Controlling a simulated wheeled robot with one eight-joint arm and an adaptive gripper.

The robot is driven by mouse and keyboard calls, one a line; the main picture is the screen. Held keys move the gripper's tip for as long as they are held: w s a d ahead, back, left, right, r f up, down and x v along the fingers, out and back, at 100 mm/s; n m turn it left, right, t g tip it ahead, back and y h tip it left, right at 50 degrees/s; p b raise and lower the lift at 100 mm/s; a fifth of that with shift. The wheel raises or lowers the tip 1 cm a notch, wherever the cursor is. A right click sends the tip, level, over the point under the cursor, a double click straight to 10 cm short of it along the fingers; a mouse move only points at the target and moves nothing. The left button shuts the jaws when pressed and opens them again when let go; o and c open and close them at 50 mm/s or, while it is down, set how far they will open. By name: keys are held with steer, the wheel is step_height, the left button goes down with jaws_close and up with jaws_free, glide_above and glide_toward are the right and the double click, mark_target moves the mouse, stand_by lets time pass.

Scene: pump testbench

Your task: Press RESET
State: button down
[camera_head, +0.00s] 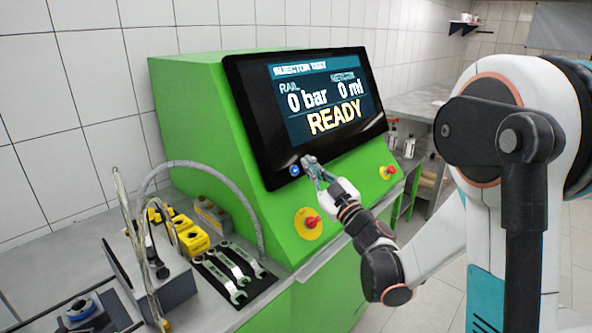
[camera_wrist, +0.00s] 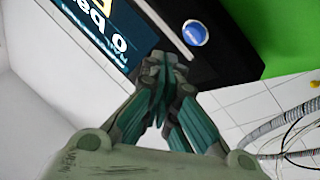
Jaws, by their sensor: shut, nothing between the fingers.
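A round blue button (camera_head: 295,170) sits on the lower left bezel of the black screen (camera_head: 251,113) on the green test bench. In the wrist view the blue button (camera_wrist: 195,33) is near the top, right of my fingertips. I cannot read a RESET label on it. The screen reads "0 bar", "0 ml" and "READY". My gripper (camera_head: 308,160) is shut and empty, with its tips at the lower bezel just right of the blue button. In the wrist view my gripper (camera_wrist: 160,65) has its tips together below and left of the button. The bezel behind the fingers is hidden.
Two red knobs on yellow discs, one left (camera_head: 311,223) and one right (camera_head: 387,172), stick out of the green housing (camera_head: 188,92) below the screen. Wrenches (camera_head: 228,267), yellow parts (camera_head: 190,236) and a grey hose (camera_head: 225,181) lie on the left.

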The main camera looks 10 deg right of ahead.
steer(key=shift+s+d+r, duration=0.3)
steer(key=shift+s+d, duration=0.05)
steer(key=shift+s, duration=0.15)
steer(key=shift+s+d+r, duration=0.3)
steer(key=shift+s+d, duration=0.05)
steer(key=shift+s, duration=0.15)
steer(key=s+d+r+m+g+h, duration=0.3)
steer(key=s+d+m+h, duration=0.45)
steer(key=m+h, duration=0.3)
steer(key=s+a+f+g, duration=0.2)
steer(key=s+f+g, duration=0.1)
steer(key=s, duration=0.5)
steer(key=s+a+f+g+y, duration=0.1)
steer(key=s+a+f+g, duration=0.2)
steer(key=s+f, duration=0.2)
steer(key=s+a+f+g+y, duration=0.1)
steer(key=s+f+g, duration=0.3)
steer(key=s, duration=0.7)
steer(key=shift+s+a+f, duration=0.15)
steer(key=shift+a+f, duration=0.45)
steer(key=shift+a, duration=0.3)
